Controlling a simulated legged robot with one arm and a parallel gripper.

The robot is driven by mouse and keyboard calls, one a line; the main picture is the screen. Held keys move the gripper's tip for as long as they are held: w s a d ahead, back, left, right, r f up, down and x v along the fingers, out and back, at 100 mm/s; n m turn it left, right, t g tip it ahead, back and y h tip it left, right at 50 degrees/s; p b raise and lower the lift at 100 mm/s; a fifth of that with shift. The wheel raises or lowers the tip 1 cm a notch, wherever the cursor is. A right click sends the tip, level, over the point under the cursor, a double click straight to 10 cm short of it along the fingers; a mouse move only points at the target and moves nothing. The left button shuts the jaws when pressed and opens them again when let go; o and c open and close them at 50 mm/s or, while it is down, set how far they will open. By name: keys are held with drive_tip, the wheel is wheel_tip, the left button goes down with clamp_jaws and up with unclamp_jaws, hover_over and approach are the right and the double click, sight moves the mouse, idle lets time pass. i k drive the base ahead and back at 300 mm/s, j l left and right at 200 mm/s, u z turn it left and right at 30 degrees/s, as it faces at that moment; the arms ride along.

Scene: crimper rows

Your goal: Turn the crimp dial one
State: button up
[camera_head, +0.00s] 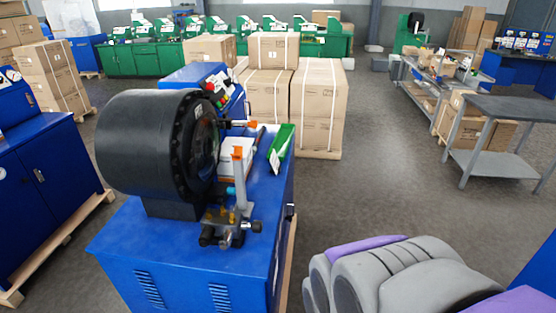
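A crimping machine stands on a blue cabinet (210,265) left of centre. Its large black round crimp head (145,135) faces right. Behind the head is a blue control box (195,76) with small red and yellow controls on its angled panel (222,88). The controls are small, and I cannot tell which one is the crimp dial or how it is set. A metal post (240,180) with orange tips and several black knobs stands in front of the head.
A green tray (280,147) lies on the cabinet's right edge. Stacked cartons (318,100) on pallets stand behind. A blue cabinet (50,185) is at the left. Grey metal tables (505,108) stand at the right.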

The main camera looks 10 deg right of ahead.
sight(228, 81)
drive_tip(key=i+l+u, duration=0.15)
drive_tip(key=l+u, duration=0.15)
drive_tip(key=l, duration=0.6)
drive_tip(key=l+u, duration=0.35)
drive_tip(key=l, duration=0.5)
drive_tip(key=i+l, duration=0.2)
drive_tip(key=l, duration=0.2)
drive_tip(key=i+l+u, duration=0.1)
drive_tip(key=l, duration=0.3)
drive_tip(key=i, duration=0.1)
